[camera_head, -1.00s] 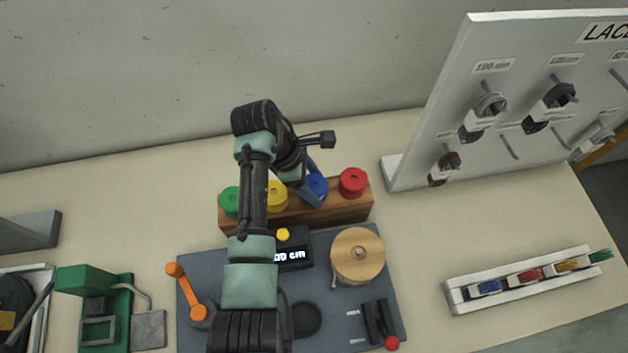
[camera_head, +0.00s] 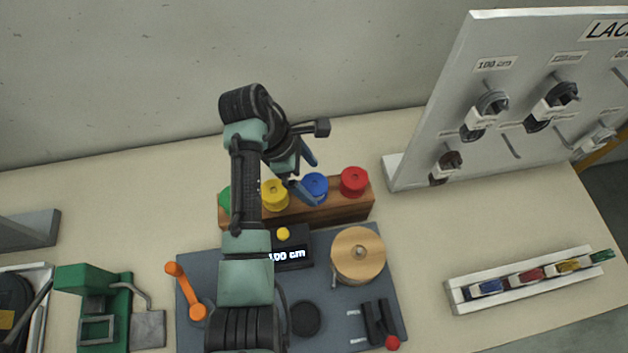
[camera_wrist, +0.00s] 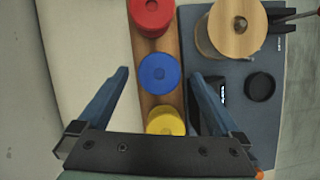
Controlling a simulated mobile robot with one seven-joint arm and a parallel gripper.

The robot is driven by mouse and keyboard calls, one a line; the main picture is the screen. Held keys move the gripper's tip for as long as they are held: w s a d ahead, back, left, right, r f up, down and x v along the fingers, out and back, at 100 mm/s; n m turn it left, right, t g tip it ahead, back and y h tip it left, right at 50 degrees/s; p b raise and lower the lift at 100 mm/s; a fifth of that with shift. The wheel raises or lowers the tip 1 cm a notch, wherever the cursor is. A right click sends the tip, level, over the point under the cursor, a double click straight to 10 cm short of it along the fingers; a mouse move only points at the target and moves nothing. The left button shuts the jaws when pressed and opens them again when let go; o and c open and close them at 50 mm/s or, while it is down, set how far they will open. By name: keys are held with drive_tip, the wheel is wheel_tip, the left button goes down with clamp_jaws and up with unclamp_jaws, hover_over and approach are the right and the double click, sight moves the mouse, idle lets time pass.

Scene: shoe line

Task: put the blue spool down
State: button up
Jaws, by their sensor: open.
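The blue spool (camera_head: 315,186) stands in the wooden rack (camera_head: 338,209), between the yellow spool (camera_head: 274,194) and the red spool (camera_head: 353,181). In the wrist view the blue spool (camera_wrist: 160,73) is seen from above, ahead of and between my open fingers, touching neither as far as I can see. My gripper (camera_wrist: 158,78) is open and empty. In the head view my gripper (camera_head: 308,174) is just above and left of the blue spool, its blue fingers apart.
A green spool (camera_head: 225,199) is partly hidden behind my arm. A grey-blue machine base (camera_head: 345,312) with a wooden reel (camera_head: 358,255) and an orange crank (camera_head: 186,291) lies in front of the rack. A lace board (camera_head: 455,110) stands at the right. Bare table lies behind the rack.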

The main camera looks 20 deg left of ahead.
drive_tip(key=p+v, duration=0.2)
drive_tip(key=v, duration=0.7)
drive_tip(key=shift+a+r, duration=0.1)
drive_tip(key=w+d+r+m+t+y, duration=0.25)
drive_tip(key=w+r+m+t, duration=0.35)
drive_tip(key=r, duration=0.4)
drive_tip(key=w+d+r+m+t+y, duration=0.2)
drive_tip(key=w+d+r+m+t, duration=0.2)
drive_tip(key=w+r, duration=0.6)
drive_tip(key=s+d+r+m+t, duration=0.2)
drive_tip(key=d+r+m+t, duration=0.1)
drive_tip(key=r, duration=0.5)
drive_tip(key=s+d+r+m+t, duration=0.2)
drive_tip(key=r+t, duration=0.1)
drive_tip(key=r, duration=0.5)
drive_tip(key=s+d+r+m+t, duration=0.2)
drive_tip(key=d+r+m+t, duration=0.1)
drive_tip(key=r, duration=0.5)
drive_tip(key=s+d+r+m+t, duration=0.2)
drive_tip(key=s+r+t, duration=0.1)
drive_tip(key=s+r, duration=0.3)
drive_tip(key=s+d+r+m+t, duration=0.2)
drive_tip(key=s+r+t, duration=0.1)
drive_tip(key=s+r, duration=0.4)
drive_tip(key=shift+s+m+t+h, duration=0.25)
drive_tip(key=shift+m+t+h, duration=0.05)
drive_tip(key=shift+h, duration=0.15)
